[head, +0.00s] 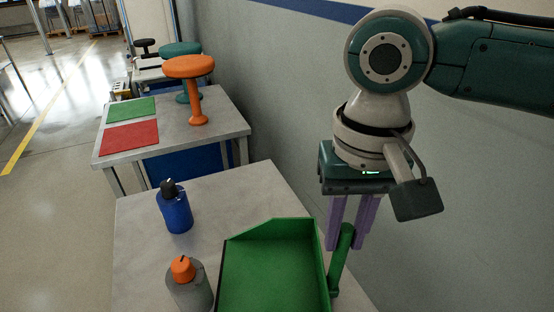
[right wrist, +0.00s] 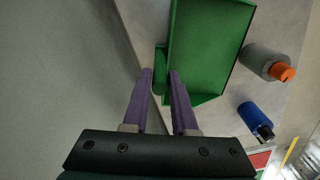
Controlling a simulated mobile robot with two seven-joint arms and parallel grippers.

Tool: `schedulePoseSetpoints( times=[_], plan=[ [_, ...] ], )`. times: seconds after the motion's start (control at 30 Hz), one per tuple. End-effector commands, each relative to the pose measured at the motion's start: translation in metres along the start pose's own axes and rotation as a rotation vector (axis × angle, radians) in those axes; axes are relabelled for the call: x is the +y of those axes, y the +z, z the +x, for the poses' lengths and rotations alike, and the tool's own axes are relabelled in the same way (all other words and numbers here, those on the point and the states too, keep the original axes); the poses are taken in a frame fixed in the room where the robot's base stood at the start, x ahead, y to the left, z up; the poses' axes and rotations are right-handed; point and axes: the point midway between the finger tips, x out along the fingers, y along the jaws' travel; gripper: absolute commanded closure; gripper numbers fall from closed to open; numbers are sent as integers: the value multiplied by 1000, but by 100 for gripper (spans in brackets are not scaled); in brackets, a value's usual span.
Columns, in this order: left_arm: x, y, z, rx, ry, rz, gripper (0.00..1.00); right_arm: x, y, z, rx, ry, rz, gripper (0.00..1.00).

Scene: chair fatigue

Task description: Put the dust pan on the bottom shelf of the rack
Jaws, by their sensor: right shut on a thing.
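The green dust pan (head: 270,265) is at the right edge of the near table, its open tray facing up. Its upright green handle (head: 341,262) is on the right side. My right gripper (head: 345,246) points down with its purple fingers on either side of the handle, shut on it. The right wrist view shows the dust pan (right wrist: 210,45) and its handle between the fingertips (right wrist: 160,72). I cannot tell whether the pan rests on the table or is slightly lifted. No rack can be made out, and my left gripper is out of view.
The near grey table (head: 235,195) holds a blue bottle (head: 176,212) and a grey bottle (head: 188,288) with an orange cap, left of the pan. A farther table (head: 180,140) carries red and green mats and stools. A wall (head: 290,110) runs along the right. Open floor lies left.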

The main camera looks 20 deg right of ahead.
Motion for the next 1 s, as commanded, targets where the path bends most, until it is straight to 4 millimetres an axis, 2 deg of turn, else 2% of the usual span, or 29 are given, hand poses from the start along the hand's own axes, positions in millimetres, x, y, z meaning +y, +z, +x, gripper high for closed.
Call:
schedulePoseSetpoints(
  times=[0.17,0.2,0.43,0.77,0.87,1.0],
  plan=[
    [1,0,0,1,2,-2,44,0,0,2,-1,-1,1,100],
    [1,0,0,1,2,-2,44,0,0,2,0,-1,1,71],
    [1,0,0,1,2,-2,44,0,0,2,0,0,1,45],
    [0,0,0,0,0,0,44,0,0,-3,1,-1,0,44],
    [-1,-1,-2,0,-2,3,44,-1,-1,-17,1,-3,0,44],
    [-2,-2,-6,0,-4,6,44,-1,-1,-48,3,-4,0,44]
  ],
)
